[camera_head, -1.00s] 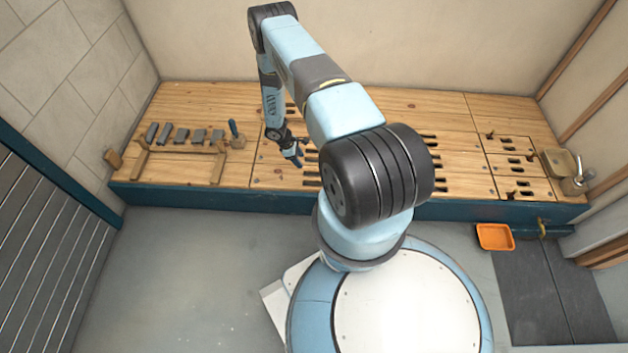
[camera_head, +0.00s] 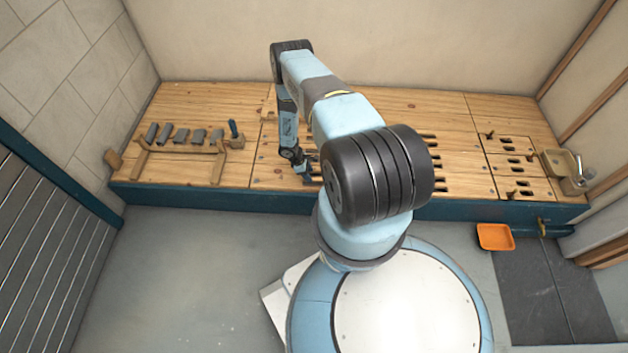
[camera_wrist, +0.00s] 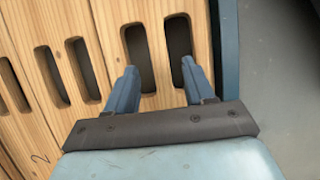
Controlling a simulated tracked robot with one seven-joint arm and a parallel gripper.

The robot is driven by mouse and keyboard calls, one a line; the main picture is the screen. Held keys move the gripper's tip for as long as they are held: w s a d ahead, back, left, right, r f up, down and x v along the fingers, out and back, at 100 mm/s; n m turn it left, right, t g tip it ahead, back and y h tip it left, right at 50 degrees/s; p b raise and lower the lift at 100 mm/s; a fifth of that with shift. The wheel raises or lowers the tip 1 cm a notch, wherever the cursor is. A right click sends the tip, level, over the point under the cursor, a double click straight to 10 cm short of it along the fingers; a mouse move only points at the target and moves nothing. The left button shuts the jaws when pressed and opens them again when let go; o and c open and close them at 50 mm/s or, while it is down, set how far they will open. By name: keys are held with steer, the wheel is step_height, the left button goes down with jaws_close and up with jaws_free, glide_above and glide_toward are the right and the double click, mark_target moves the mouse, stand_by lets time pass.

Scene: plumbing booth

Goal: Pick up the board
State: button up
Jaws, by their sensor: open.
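The wooden boards with dark oblong slots form the top of the long bench. One slotted board (camera_wrist: 112,12) fills the upper middle of the wrist view, at the bench's front edge. My gripper (camera_wrist: 157,78) is open and empty over this board, its two blue fingers apart. The fingertips appear at the two slots nearest the edge; I cannot tell whether they are in them or above them. In the head view my gripper (camera_head: 306,177) is low at the bench's front, partly hidden by my arm. My arm also hides part of the slotted area.
A wooden rack (camera_head: 180,150), several grey blocks and a blue-handled tool (camera_head: 236,135) are on the bench's left. A tap and basin (camera_head: 566,172) stand at the right end. An orange tray (camera_head: 495,237) lies on the floor. The floor at left is clear.

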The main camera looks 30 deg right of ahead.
steer(key=shift+x, duration=1.85)
steer(key=shift+s+f, duration=0.1)
steer(key=shift+f, duration=0.15)
steer(key=shift+c, duration=0.5)
jaws_close()
